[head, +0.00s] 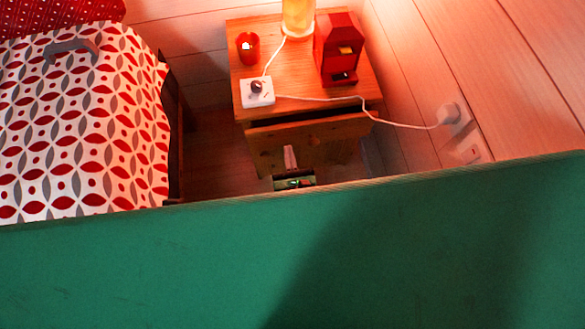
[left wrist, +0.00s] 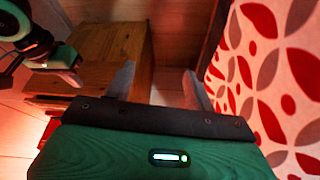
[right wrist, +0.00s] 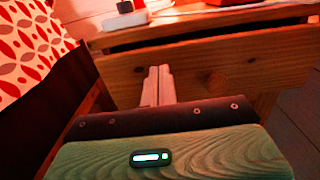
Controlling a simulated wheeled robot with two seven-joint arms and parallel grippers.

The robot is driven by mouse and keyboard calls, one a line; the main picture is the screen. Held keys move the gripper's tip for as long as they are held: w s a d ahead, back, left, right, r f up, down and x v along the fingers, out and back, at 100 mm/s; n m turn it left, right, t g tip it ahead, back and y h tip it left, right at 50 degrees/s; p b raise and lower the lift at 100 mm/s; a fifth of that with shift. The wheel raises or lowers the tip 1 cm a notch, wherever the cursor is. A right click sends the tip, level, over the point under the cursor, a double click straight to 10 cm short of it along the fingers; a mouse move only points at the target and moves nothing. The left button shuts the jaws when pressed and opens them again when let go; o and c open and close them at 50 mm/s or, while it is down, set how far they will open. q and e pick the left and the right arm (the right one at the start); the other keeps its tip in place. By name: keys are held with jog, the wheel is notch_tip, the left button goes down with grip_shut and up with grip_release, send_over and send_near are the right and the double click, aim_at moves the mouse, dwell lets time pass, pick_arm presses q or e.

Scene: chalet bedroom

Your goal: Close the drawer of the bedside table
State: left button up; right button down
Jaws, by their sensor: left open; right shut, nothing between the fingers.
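The wooden bedside table (head: 305,82) stands beside the bed in the head view. Its drawer (head: 325,135) is a little open, with a dark gap under the tabletop. The drawer front (right wrist: 235,72) also shows in the right wrist view. My right gripper (head: 289,150) is shut and empty, with its fingers (right wrist: 158,72) pointing at the drawer front. I cannot tell whether they touch it. My left gripper (left wrist: 160,82) is open and empty in the left wrist view, with the bedside table beyond it at the left. I cannot make it out in the head view.
A white cord (head: 400,124) runs to the wall. The patterned bed (head: 90,130) is at the left.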

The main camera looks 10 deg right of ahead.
aim_at(285, 130)
jog(key=w, duration=0.5)
jog(key=shift+w+a, duration=0.1)
pick_arm(q)
jog(key=shift+s+a, duration=0.1)
jog(key=shift+s, duration=0.05)
pick_arm(e)
jog(key=w+b, duration=0.1)
jog(key=w, duration=0.3)
jog(key=shift+f, duration=0.1)
jog(key=shift+w+b, duration=0.3)
jog(key=shift+b, duration=0.05)
pick_arm(q)
jog(key=w+d, duration=0.1)
jog(key=d+t+h, duration=0.1)
jog(key=w+d+f+t, duration=0.1)
jog(key=shift+w+d+m, duration=0.3)
jog(key=shift+w+d, duration=0.05)
pick_arm(e)
jog(key=shift+w+r, duration=0.1)
jog(key=shift+r, duration=0.2)
